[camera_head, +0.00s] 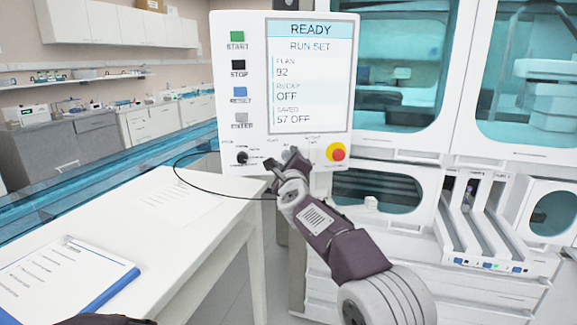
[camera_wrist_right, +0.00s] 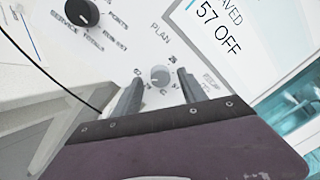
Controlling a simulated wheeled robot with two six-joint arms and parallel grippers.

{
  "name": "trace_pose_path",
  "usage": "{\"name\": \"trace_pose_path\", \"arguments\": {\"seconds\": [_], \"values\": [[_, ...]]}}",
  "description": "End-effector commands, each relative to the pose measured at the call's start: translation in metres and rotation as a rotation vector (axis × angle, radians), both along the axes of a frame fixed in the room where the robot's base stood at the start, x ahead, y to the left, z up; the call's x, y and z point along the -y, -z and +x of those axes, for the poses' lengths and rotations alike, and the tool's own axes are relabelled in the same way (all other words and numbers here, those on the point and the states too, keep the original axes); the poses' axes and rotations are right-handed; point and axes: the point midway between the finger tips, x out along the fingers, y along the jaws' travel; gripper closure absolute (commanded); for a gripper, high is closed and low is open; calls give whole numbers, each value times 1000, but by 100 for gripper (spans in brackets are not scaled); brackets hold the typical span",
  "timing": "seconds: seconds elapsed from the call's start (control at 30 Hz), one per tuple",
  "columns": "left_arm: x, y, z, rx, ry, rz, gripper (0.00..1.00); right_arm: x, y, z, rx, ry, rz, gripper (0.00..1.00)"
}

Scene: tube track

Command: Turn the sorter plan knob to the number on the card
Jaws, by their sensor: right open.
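The white control panel (camera_head: 230,75) stands upright in the head view. Its screen (camera_head: 308,75) reads READY, RUN SET, PLAN 92 and SAVED 57 OFF. The small grey plan knob (camera_wrist_right: 160,75) shows in the right wrist view, with PLAN printed above and numbers around it. My right gripper (camera_head: 284,162) is open at the panel's lower edge, largely covering the knob in the head view. In the wrist view its fingers (camera_wrist_right: 159,90) stand on either side of the knob; I cannot tell whether they touch it. No number is readable on the papers. My left gripper is not visible.
A black knob (camera_head: 241,157) and a red stop button (camera_head: 338,152) flank the plan knob. A black cable (camera_head: 180,178) loops over the white table (camera_head: 190,240). A paper sheet (camera_head: 180,203) and a clipboard (camera_head: 65,275) lie there. White machine cabinets (camera_head: 450,180) stand right.

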Motion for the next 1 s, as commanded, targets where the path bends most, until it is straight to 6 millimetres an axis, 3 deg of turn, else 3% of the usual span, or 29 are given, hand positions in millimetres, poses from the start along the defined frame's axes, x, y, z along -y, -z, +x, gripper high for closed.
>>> {"name": "trace_pose_path", "arguments": {"seconds": [0.23,0.4,0.53,0.83,0.93,1.0], "values": [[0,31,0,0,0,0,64,4,7,-45,2,-1,1,50],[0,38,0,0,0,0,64,6,5,-76,0,-1,1,50],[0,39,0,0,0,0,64,7,5,-85,-1,-1,1,50],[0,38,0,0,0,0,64,10,4,-85,-2,4,1,50],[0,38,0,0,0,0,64,34,-3,-81,10,44,7,50],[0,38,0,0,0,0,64,71,-4,-80,7,102,2,50]]}}
